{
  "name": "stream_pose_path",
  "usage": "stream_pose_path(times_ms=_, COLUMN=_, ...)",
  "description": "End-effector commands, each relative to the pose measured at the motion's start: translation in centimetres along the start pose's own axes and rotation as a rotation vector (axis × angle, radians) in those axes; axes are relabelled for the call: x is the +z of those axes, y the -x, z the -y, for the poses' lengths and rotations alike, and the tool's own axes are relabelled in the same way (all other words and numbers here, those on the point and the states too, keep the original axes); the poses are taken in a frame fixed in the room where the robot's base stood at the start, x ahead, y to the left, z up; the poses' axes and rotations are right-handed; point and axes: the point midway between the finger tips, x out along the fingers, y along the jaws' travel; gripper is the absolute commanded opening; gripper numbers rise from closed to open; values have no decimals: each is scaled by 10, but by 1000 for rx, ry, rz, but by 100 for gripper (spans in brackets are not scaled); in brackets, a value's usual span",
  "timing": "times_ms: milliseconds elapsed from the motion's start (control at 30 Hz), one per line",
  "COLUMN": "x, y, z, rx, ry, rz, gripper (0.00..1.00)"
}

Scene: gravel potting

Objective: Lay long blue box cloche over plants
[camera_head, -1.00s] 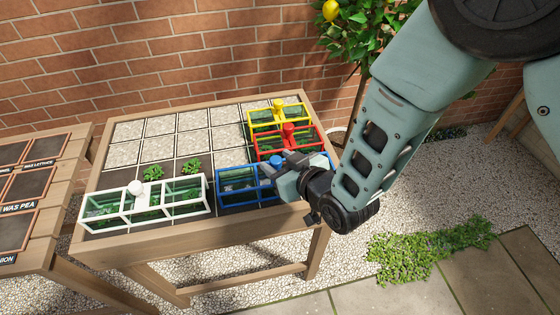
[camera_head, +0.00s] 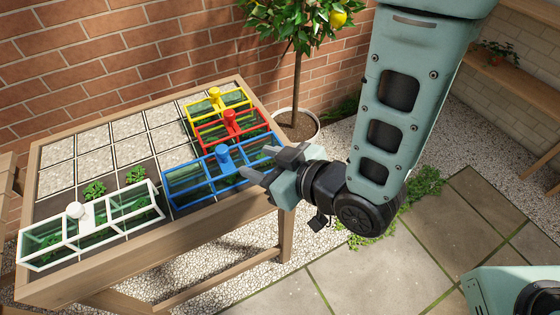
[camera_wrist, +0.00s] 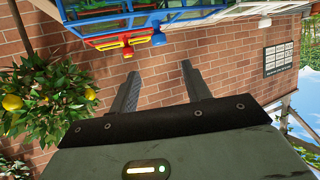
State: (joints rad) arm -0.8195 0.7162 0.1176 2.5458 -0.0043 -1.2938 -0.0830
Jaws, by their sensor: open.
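The long blue box cloche (camera_head: 205,190) lies level on the front right of the raised bed, with its round blue knob (camera_head: 223,153) on top. Green shows dimly through its clear panes. My gripper (camera_head: 258,162) is open and empty just to the right of the knob, apart from it, its fingers pointing left toward it. In the wrist view, the open fingers (camera_wrist: 163,83) have only brick wall between them. The blue cloche (camera_wrist: 190,17) shows at the top edge there, partly cut off.
Red (camera_head: 232,131) and yellow (camera_head: 214,105) cloches stand behind the blue one. A white cloche (camera_head: 98,224) covers plants at the front left. Two bare plants (camera_head: 135,175) stand behind it. A potted lemon tree (camera_head: 300,60) stands behind the bed's right end. Paving at right is open.

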Motion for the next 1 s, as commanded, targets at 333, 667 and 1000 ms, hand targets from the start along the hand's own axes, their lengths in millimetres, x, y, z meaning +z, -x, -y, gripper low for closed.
stream_pose_path(times_ms=333, x=-3, y=4, z=-5, rx=9, ry=-11, rz=44, gripper=48)
stream_pose_path(times_ms=667, x=-7, y=56, z=-31, rx=57, ry=-112, rz=454, gripper=48)
stream_pose_path(times_ms=1000, x=-5, y=178, z=-35, rx=109, ry=-219, rz=929, gripper=48)
